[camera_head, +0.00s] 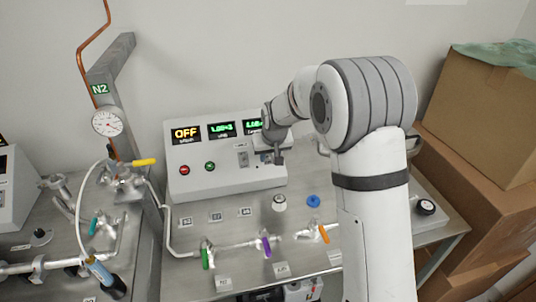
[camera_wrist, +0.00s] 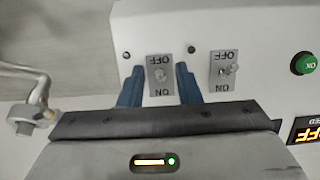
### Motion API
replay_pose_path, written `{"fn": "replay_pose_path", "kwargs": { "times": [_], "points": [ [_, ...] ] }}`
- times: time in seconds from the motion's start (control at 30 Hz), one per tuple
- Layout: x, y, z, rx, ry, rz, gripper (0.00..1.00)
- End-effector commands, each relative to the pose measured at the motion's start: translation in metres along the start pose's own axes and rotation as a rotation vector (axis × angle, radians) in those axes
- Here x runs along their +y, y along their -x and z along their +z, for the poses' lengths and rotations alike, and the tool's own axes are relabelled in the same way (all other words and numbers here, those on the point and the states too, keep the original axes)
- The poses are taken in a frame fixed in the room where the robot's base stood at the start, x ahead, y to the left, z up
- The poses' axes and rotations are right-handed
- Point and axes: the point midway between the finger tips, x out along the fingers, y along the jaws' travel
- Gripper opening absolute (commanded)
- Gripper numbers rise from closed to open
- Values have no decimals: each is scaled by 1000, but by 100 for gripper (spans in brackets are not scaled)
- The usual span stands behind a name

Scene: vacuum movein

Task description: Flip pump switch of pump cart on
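The pump cart's grey control box (camera_head: 225,184) stands at the back of a steel bench. Its left display (camera_head: 186,133) reads OFF. In the wrist view, which is upside down, one toggle switch (camera_wrist: 160,76) on an ON/OFF plate lies between my two blue fingers. A second toggle switch (camera_wrist: 229,71) is to its right; it also shows in the head view (camera_head: 243,159). My gripper (camera_wrist: 160,72) is open, a finger on each side of the first switch. Contact and lever position cannot be told. In the head view my gripper (camera_head: 277,157) is at the panel's right part.
A red button (camera_head: 184,170) and a green button (camera_head: 210,166) are left of the switches. Cardboard boxes (camera_head: 483,95) stand at right.

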Motion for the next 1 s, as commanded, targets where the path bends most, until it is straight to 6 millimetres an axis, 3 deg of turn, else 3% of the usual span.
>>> {"fn": "replay_pose_path", "kwargs": {
  "times": [0.07, 0.47, 0.6, 0.63, 1.0],
  "points": [
    [0, 0, 0, 0, 0, 0, 30],
    [1, 0, 0, 0, -1, 0, 0],
    [1, 0, 0, 0, -1, 0, 0],
    [-8, -1, -2, 0, 2, 0, 0],
    [1, 5, -6, -79, -3, 0, 0]
  ]
}}
